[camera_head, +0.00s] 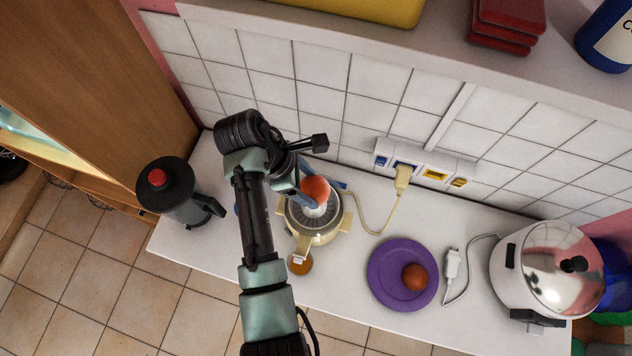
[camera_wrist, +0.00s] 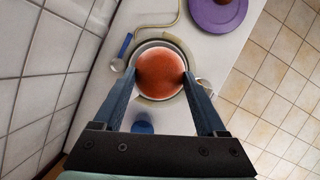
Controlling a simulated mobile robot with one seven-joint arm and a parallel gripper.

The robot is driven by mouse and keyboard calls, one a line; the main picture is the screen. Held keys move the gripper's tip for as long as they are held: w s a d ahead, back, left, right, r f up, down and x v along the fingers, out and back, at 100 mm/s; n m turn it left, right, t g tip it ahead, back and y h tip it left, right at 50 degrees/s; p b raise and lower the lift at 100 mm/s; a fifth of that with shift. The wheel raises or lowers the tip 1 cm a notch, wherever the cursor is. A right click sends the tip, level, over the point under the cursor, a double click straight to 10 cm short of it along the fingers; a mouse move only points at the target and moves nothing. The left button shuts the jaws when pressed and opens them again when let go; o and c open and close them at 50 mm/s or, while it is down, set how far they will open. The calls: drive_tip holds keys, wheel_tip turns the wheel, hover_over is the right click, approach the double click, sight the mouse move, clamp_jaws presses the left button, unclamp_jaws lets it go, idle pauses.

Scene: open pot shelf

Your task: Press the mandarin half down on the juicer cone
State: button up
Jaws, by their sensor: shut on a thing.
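The mandarin half (camera_head: 315,189) is orange-red and sits between the fingers of my gripper (camera_head: 306,188), directly over the juicer. In the wrist view the mandarin half (camera_wrist: 160,73) fills the gap between both blue fingertips of my gripper (camera_wrist: 160,80), which are shut on it. The cream juicer (camera_head: 313,228) stands on the counter below. A white part of it shows just under the fruit in the head view. In the wrist view the juicer's rim (camera_wrist: 161,42) rings the fruit. The cone's tip is hidden, so I cannot tell whether the fruit touches it.
A purple plate (camera_head: 384,277) holds another orange fruit (camera_head: 414,277) right of the juicer. A dark jug (camera_head: 178,194) with a red knob stands left. A steel cooker (camera_head: 545,270) stands at far right. The juicer's cable runs to wall sockets (camera_head: 425,167). A small orange-brown cup (camera_head: 300,264) is before the juicer.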

drive_tip(key=shift+f+b, duration=1.95)
drive_tip(key=shift+b, duration=0.35)
drive_tip(key=shift+r+p, duration=0.15)
drive_tip(key=shift+p, duration=0.4)
drive_tip(key=shift+f, duration=0.35)
drive_tip(key=shift+f+b, duration=0.55)
drive_tip(key=shift+f, duration=0.3)
drive_tip(key=shift+f+b, duration=0.35)
drive_tip(key=shift+f, duration=0.55)
idle(3.1)
